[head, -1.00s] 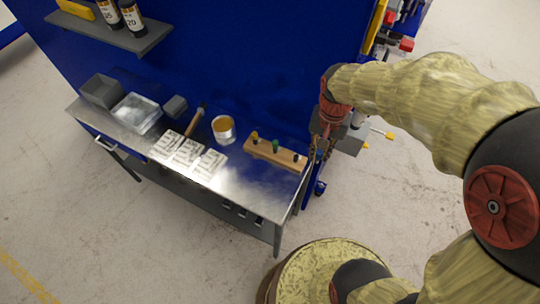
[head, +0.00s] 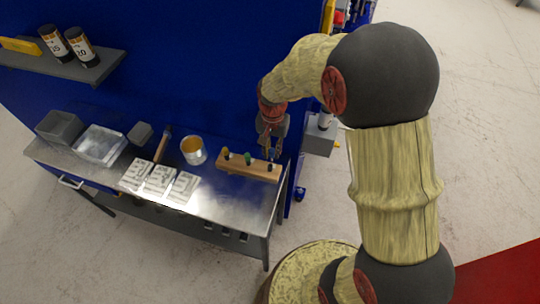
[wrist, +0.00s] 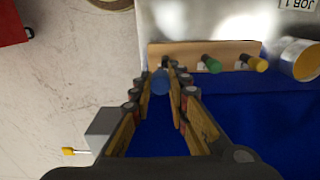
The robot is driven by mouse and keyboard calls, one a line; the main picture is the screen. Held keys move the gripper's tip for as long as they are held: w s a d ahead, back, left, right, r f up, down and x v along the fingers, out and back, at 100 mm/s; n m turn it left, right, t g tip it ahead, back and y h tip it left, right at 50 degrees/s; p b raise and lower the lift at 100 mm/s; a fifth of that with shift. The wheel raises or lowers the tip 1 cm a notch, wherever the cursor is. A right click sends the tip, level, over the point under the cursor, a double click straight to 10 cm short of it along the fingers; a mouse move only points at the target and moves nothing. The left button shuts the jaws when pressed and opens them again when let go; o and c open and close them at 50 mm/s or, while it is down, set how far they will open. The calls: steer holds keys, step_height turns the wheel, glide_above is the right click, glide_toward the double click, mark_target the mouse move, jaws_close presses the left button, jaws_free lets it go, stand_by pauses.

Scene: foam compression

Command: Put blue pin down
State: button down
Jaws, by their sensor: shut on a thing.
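A blue pin (wrist: 160,82) is between the fingers of my gripper (wrist: 170,72) in the wrist view, close to the fingertips. My gripper is shut on it. In the head view my gripper (head: 270,151) points down over the right end of a wooden block (head: 236,168). A small dark spot shows at that end, and I cannot tell whether it is a hole or a pin. In the wrist view the fingertips overlap the left end of the block (wrist: 193,48). I cannot tell whether the pin's lower end is inside the block.
A green pin (wrist: 211,63) and a yellow pin (wrist: 256,64) stand in the block. An orange-topped can (head: 193,150), labelled cards (head: 160,180), a hammer (head: 161,146) and grey bins (head: 100,145) are on the metal table (head: 225,205). A blue wall panel (head: 200,85) stands close behind.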

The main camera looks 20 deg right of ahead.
mark_target(270, 155)
steer(key=shift+w+a+f, duration=0.1)
steer(key=shift+w+f, duration=0.8)
steer(key=shift+f, duration=1.65)
steer(key=shift+f+b, duration=0.5)
steer(key=shift+f, duration=0.1)
steer(key=c, duration=1.7)
jaws_free()
steer(key=shift+c, duration=0.2)
